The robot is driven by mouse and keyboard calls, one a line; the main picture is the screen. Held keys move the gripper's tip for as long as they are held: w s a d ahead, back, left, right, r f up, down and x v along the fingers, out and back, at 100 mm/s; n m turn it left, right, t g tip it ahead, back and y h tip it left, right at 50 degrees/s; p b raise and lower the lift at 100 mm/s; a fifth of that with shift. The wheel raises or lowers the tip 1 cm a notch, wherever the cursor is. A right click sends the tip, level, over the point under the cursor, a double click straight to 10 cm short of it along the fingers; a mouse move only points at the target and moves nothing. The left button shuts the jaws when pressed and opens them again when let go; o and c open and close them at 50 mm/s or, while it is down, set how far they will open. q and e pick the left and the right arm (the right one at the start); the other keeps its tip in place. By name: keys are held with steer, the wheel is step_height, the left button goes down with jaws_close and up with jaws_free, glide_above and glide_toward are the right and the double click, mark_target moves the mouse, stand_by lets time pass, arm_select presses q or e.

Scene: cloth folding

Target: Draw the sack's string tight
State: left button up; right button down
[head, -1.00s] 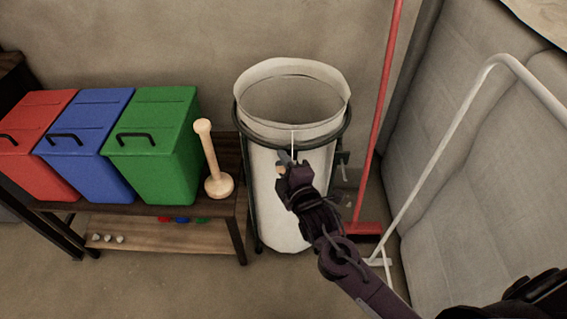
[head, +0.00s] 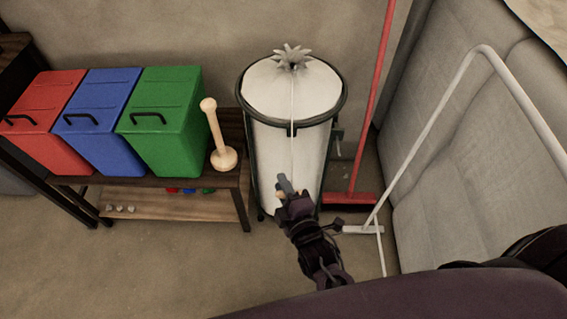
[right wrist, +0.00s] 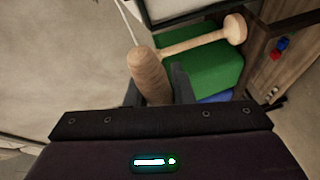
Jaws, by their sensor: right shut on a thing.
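The white sack (head: 280,90) hangs in a dark round hoop on a stand, and its mouth is gathered into a small ruffled tuft (head: 291,57). A thin white string (head: 292,110) runs from the tuft over the hoop's front and down towards my right gripper (head: 284,188). This gripper is low in front of the sack. In the right wrist view, its fingers are shut on a wooden handle (right wrist: 149,74), with the string (right wrist: 126,22) leading away from its top. My left gripper is not in view.
Red (head: 45,125), blue (head: 97,120) and green (head: 160,120) bins stand on a shelf (head: 232,190) at the left, beside a wooden plunger-like tool (head: 213,130). A red pole (head: 372,100) and a white bent tube (head: 430,130) stand at the right, by grey padded panels (head: 480,150).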

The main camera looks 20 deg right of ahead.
steer(key=shift+s+f, duration=0.15)
steer(key=c, duration=1.3)
jaws_free()
steer(key=s, duration=0.5)
steer(key=s+r, duration=0.1)
steer(key=s, duration=0.1)
steer(key=shift+s+d, duration=0.3)
steer(key=shift+d, duration=0.1)
